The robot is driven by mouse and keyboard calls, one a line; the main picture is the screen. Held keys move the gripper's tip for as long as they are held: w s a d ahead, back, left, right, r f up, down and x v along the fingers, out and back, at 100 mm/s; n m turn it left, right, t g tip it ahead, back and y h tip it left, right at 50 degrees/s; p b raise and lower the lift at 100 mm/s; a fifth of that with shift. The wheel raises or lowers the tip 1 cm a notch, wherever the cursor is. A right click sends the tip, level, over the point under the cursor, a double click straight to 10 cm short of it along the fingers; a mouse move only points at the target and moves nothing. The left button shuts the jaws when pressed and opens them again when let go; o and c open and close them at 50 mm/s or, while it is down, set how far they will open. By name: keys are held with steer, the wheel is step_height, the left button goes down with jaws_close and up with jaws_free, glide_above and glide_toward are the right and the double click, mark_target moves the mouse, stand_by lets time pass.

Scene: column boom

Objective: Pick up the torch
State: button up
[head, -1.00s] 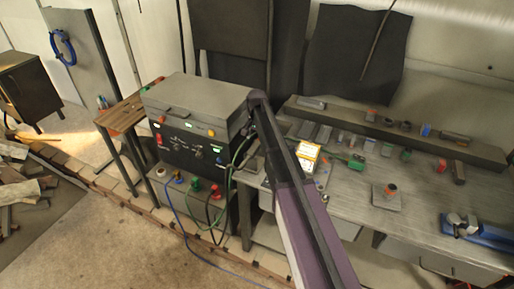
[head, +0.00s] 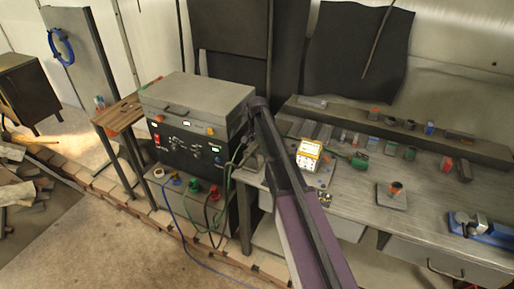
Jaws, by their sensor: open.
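A green-handled tool (head: 357,160), which may be the torch, lies on the workbench (head: 345,203) just right of a yellow-framed meter (head: 309,154). It is too small to identify for certain. My arm reaches up from the bottom centre to an elbow in front of the bench's left end. My gripper cannot be made out; it seems hidden behind my arm. I cannot tell how far it is from the green tool.
A black power unit (head: 188,150) with cables stands left of the bench. A raised shelf (head: 465,150) with several small parts runs along the bench's back. A small block with an orange top (head: 395,188) and a blue vise (head: 485,230) stand to the right.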

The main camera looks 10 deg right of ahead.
stand_by(0.5)
jaws_close()
